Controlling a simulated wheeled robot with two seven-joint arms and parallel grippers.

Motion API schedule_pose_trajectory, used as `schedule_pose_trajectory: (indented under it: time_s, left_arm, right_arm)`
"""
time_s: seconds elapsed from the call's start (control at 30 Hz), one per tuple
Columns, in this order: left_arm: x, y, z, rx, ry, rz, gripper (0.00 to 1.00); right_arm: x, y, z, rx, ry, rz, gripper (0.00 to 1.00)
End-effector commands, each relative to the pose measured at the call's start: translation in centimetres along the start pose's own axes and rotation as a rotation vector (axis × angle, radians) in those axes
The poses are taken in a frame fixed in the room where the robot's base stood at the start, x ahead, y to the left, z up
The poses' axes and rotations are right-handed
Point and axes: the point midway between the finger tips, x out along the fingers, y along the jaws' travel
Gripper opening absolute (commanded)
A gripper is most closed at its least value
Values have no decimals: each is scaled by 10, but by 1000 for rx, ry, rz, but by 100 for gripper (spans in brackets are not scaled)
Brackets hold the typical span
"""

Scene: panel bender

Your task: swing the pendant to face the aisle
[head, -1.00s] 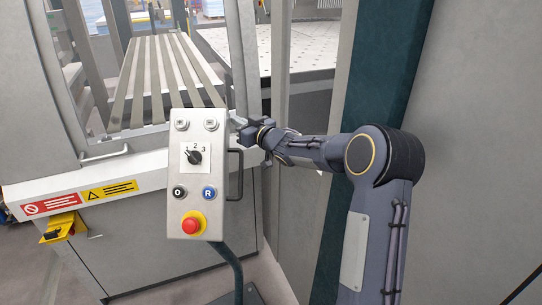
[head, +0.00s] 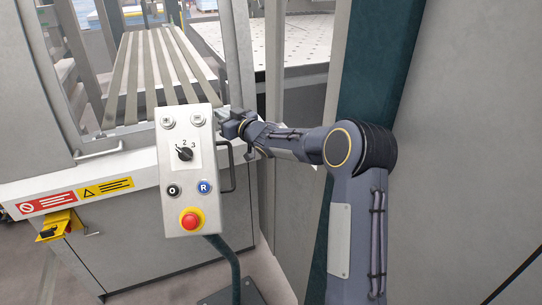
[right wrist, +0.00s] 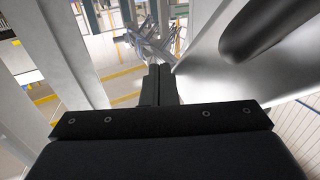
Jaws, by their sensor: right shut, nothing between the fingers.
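The pendant (head: 178,220) is a light grey control box with a selector knob, several buttons and a red emergency stop, on a dark curved post (head: 234,262). Its button face is towards me. A black bar handle (head: 232,168) is on its right side. My right gripper (head: 222,114) is at the pendant's upper right edge, above the handle, shut and empty. I cannot tell whether the fingertips touch the box. The right wrist view shows the closed fingers (right wrist: 158,84), with a smooth grey surface (right wrist: 225,75) close on the right. My left gripper is not in view.
The machine's grey front (head: 130,240) with red and yellow warning labels (head: 75,195) stands close behind the pendant. A slatted table (head: 150,75) lies beyond its opening. A dark green column (head: 375,70) and a grey panel (head: 470,120) stand right, behind my arm.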

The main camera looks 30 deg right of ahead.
Motion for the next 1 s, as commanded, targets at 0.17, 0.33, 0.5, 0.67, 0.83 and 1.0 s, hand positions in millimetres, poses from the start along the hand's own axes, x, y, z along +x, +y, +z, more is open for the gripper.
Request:
schedule_pose_trajectory:
  time_s: [0.17,0.33,0.5,0.67,0.83,1.0]
  left_arm:
    - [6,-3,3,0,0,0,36]
    - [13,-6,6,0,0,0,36]
    - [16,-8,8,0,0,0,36]
    - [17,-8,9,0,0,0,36]
    - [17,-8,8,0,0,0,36]
    - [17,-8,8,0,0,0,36]
  right_arm:
    - [-17,1,1,-1,1,2,0]
    - [-47,1,2,-1,1,2,0]
    - [-70,1,1,-1,0,1,0]
    - [-78,0,1,0,0,1,0]
    - [-86,0,-6,3,-21,29,0]
    - [-141,-5,-20,49,-171,180,0]
